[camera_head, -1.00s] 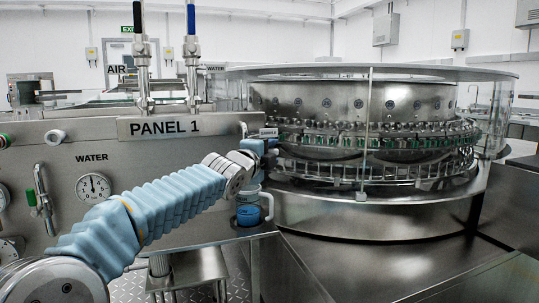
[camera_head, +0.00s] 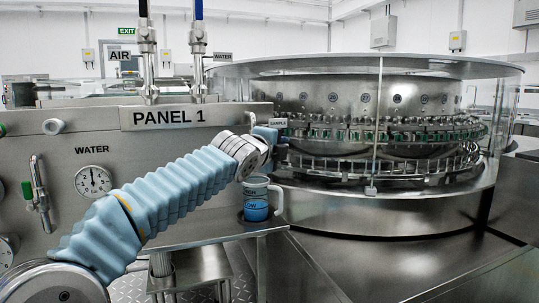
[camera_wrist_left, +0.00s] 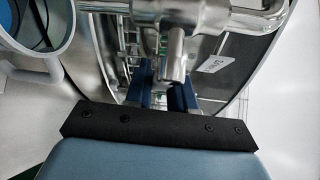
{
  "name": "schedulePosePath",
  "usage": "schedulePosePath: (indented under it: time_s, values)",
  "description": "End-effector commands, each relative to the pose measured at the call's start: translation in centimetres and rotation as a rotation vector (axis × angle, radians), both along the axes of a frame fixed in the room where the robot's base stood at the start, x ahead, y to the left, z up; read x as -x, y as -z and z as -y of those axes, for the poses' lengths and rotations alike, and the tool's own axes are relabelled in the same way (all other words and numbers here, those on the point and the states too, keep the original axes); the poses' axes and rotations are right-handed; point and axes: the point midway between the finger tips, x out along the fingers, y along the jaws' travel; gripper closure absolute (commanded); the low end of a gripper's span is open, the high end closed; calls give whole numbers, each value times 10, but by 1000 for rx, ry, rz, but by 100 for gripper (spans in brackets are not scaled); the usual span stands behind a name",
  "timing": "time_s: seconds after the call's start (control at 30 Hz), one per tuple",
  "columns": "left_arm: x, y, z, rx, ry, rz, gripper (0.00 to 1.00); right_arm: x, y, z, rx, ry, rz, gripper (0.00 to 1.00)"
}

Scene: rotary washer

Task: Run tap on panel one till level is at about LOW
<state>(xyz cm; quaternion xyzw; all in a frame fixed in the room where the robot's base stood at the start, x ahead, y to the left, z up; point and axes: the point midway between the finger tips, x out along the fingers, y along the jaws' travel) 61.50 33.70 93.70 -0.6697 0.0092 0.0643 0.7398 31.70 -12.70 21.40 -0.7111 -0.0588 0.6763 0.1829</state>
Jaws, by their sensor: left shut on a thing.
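The stainless panel labelled PANEL 1 (camera_head: 168,117) stands at the left. My left gripper (camera_head: 277,137) is at the panel's right end, above the jug, with its fingers hidden in the head view. In the left wrist view its dark blue fingers (camera_wrist_left: 165,93) are shut on part of the metal tap (camera_wrist_left: 176,55); the held part is mostly hidden. A clear jug (camera_head: 257,187) stands below on a steel shelf, its handle to the right. Blue liquid fills its lower part, with its surface around the LOW marking. The jug also shows in the left wrist view (camera_wrist_left: 42,76). My right gripper is out of view.
A rotary washer (camera_head: 380,120) behind clear guards fills the right side. A WATER gauge (camera_head: 94,182) and a green-handled valve (camera_head: 38,195) are on the panel. Air and water pipes rise above it. The steel shelf (camera_head: 215,231) edge is close to the jug.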

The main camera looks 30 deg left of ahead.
Motion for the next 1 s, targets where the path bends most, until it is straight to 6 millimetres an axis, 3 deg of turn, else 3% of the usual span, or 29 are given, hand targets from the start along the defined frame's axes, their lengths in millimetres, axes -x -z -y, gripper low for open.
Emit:
schedulePosePath:
  time_s: [0.13, 0.3, 0.5, 0.7, 1.0]
  values:
    - [0, 0, 11, -71, 1, -91, 100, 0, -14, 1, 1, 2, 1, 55]
    - [2, 4, 10, -158, -1, -197, 100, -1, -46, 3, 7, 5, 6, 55]
    - [4, 13, 8, -247, 0, -296, 100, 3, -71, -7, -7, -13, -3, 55]
    - [6, 20, 6, -305, -1, -362, 100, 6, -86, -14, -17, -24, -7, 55]
    - [8, 25, 4, -337, -1, -397, 100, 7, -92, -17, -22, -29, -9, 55]
